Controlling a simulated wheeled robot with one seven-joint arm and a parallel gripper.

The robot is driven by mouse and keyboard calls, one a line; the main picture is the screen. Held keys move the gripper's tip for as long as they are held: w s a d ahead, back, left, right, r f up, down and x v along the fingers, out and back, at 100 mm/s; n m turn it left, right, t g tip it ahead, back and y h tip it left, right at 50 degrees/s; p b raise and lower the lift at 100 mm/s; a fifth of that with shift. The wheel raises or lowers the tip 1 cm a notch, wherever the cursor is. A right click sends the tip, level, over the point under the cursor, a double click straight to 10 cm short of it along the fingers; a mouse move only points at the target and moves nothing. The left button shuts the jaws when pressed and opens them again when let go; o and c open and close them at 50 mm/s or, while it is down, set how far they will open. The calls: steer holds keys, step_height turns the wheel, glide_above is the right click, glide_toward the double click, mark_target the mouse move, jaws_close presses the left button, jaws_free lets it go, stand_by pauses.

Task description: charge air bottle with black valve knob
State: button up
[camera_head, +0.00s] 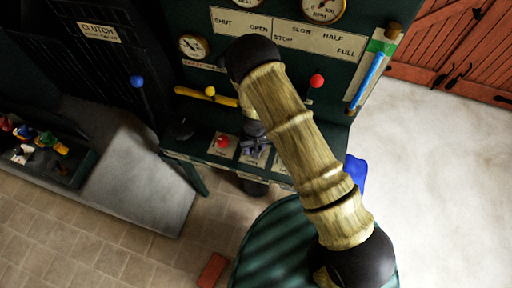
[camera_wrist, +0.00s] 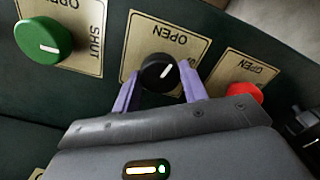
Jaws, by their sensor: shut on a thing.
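The black valve knob (camera_wrist: 157,70) sits on a brass plate (camera_wrist: 165,34) marked OPEN, in the middle of the wrist view. Its white pointer line slants toward the upper right of that view. My gripper (camera_wrist: 160,84) has its two purple fingers on either side of the knob, shut on it. In the head view my gripper (camera_head: 254,147) is at the panel's lower shelf, beside the red knob, and hides the black knob. No air bottle can be made out for sure.
A green knob (camera_wrist: 43,38) and a red knob (camera_wrist: 244,91) flank the black one closely. The head view shows a yellow-handled lever (camera_head: 209,92), a red-ball lever (camera_head: 316,80), a blue-ball lever (camera_head: 137,82) and a small gauge (camera_head: 193,46). Pale floor (camera_head: 440,180) at right is clear.

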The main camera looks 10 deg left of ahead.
steer(key=m, duration=0.4)
steer(key=shift+b, duration=0.4)
steer(key=m, duration=0.7)
steer(key=shift+m, duration=2.2)
steer(key=o, duration=1)
steer(key=shift+r, duration=0.1)
